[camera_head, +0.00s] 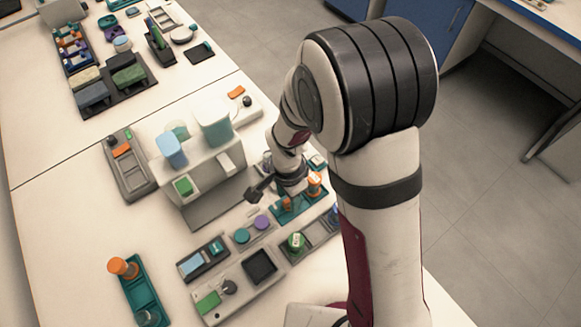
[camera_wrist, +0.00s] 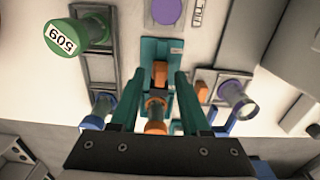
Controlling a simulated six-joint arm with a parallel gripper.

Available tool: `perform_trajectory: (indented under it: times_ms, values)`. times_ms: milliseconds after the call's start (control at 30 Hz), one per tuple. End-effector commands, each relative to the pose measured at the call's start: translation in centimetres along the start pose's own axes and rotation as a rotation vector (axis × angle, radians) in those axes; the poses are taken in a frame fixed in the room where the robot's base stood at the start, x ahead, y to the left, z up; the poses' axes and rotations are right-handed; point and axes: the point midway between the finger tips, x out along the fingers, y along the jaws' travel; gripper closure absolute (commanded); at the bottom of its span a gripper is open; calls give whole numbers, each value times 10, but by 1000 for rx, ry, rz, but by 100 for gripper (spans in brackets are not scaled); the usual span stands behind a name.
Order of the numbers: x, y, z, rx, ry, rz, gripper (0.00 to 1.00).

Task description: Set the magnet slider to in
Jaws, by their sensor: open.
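I cannot tell for sure which part is the magnet slider. In the wrist view, a teal plate (camera_wrist: 150,48) carries an orange block (camera_wrist: 160,73), with an orange-and-dark round piece (camera_wrist: 155,112) nearer me. My gripper (camera_wrist: 156,80) is open, its two teal fingers on either side of these orange parts, with nothing visibly gripped. Contact cannot be judged. In the head view, my arm reaches down over the instrument table, and an orange piece (camera_head: 314,182) shows beside my wrist. Other orange sliding pieces are on the left grey panel (camera_head: 122,150) and at the back (camera_head: 237,92).
A green-capped vial marked 609 (camera_wrist: 62,38) stands left of my fingers, and a purple-ended cylinder (camera_wrist: 232,93) stands right. In the head view, a white instrument (camera_head: 205,165) rises left of my wrist. A teal tray (camera_head: 140,290) with an orange-capped vial is front left.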

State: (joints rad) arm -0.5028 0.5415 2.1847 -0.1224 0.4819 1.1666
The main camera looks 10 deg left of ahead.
Motion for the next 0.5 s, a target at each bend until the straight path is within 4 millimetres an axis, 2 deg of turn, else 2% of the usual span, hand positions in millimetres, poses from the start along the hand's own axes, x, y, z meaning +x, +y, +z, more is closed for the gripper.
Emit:
perform_trajectory:
  times_ms: [300, 500]
  values:
    - [3, 0, 0, 0, 0, -1, 54]
    - [3, 0, 0, -1, 0, -1, 90]
